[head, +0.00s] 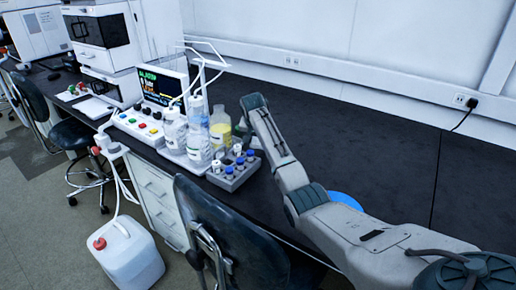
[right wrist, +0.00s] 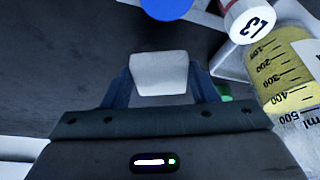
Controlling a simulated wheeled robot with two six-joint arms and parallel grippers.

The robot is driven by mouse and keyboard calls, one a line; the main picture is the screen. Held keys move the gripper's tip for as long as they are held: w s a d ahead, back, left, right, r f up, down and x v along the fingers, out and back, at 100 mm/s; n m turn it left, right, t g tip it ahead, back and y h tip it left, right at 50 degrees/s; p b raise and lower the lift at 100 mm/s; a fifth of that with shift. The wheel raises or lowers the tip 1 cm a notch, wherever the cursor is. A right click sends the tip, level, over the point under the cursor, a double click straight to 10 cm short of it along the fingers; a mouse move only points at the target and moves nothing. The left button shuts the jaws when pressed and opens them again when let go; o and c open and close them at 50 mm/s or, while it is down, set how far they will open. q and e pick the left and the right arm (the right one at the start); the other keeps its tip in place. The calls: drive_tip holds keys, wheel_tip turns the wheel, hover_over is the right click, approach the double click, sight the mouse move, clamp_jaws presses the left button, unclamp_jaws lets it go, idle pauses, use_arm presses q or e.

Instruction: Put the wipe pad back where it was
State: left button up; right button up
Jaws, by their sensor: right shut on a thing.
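My right gripper (right wrist: 160,78) is shut on a pale grey-white block with rounded edges, which looks like the wipe pad (right wrist: 160,74). The pad sits between the two dark blue fingers, above the dark bench top. In the head view my right arm reaches from the lower right, and its gripper end is by the bottle with yellow liquid (head: 220,130). The pad cannot be made out clearly there. In the right wrist view that graduated bottle (right wrist: 285,65) stands just right of the gripper, apart from the pad. My left gripper is not in view.
A vial rack (head: 233,172) with blue and white caps stands near the bench's front edge. Clear bottles (head: 198,140) and a control box with a screen (head: 162,88) stand left. A blue round thing (head: 345,200) is partly hidden by my arm. The bench (head: 350,130) is clear behind.

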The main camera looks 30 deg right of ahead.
sight(258, 148)
drive_tip(key=shift+f, duration=1.6)
drive_tip(key=shift+f, duration=0.1)
drive_tip(key=o, duration=0.9)
drive_tip(key=shift+o, duration=0.2)
drive_tip(key=v, duration=1.2)
